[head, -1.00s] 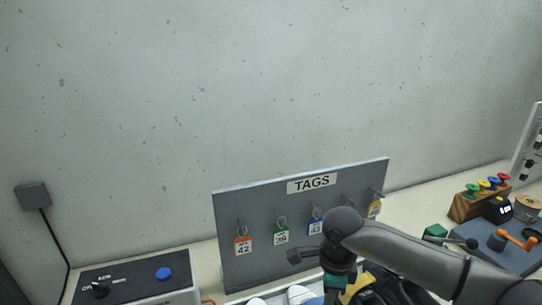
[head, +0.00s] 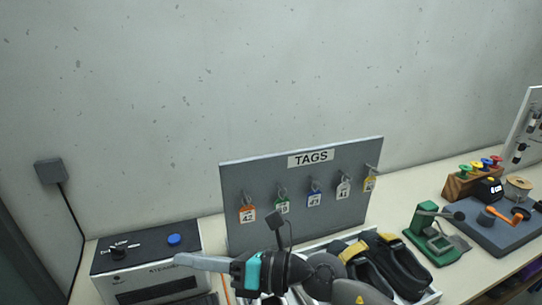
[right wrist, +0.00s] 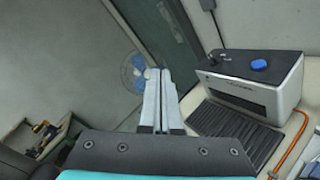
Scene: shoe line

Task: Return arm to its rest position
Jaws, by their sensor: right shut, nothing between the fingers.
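My right gripper (head: 178,259) reaches to the left in the head view, with its teal band and pale fingers in front of the tags board and by the front of the steamer box (head: 185,266). Its fingers are shut with nothing between them. In the right wrist view the two pale fingers (right wrist: 155,75) lie together, pointing away over the floor, and the steamer box (right wrist: 262,97) stands to their right. My left gripper is in neither view.
A grey tags board (head: 239,181) with several hanging tags stands at the back. A tray (head: 432,295) with dark shoes lies partly behind my arm. A green press (head: 424,222) stands to the right.

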